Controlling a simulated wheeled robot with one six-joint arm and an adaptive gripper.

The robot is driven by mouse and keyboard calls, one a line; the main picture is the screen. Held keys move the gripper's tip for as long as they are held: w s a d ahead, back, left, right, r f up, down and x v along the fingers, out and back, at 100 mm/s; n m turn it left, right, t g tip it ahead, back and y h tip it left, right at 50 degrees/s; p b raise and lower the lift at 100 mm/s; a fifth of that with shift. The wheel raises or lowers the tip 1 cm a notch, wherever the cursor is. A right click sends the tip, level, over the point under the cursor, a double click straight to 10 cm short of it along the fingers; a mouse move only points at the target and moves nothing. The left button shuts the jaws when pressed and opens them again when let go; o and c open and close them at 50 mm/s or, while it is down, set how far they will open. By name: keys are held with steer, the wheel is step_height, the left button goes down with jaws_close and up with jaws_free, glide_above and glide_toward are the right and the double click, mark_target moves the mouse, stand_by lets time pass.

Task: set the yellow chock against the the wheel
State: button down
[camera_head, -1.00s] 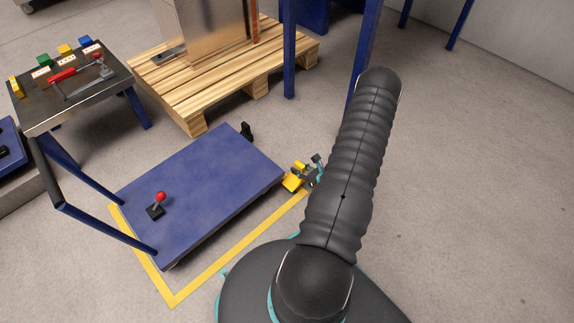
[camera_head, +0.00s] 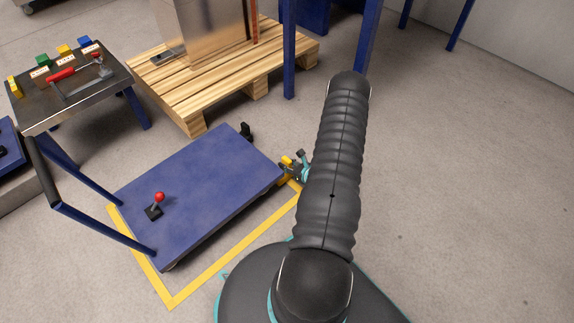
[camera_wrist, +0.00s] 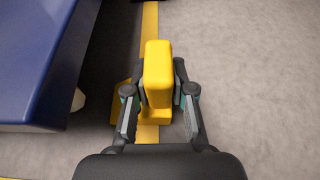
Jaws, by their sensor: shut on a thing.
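The yellow chock (camera_wrist: 157,75) is held between the fingers of my gripper (camera_wrist: 159,100), which is shut on it. In the head view the chock (camera_head: 287,160) shows only in part, beside the right corner of the blue cart (camera_head: 200,190), with my gripper (camera_head: 299,169) around it. In the wrist view part of a pale wheel (camera_wrist: 78,100) shows under the cart's edge, left of the chock. A floor gap separates wheel and chock. The chock's height above the floor is hard to tell.
Yellow floor tape (camera_head: 215,265) runs around the cart and under my gripper. A red-knobbed lever (camera_head: 158,203) stands on the cart deck. A wooden pallet (camera_head: 190,115) and a side table (camera_head: 70,95) with small blocks lie behind. Floor to the right is clear.

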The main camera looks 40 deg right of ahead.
steer(key=shift+f, duration=0.2)
steer(key=c, duration=1)
jaws_free()
steer(key=shift+r, duration=0.1)
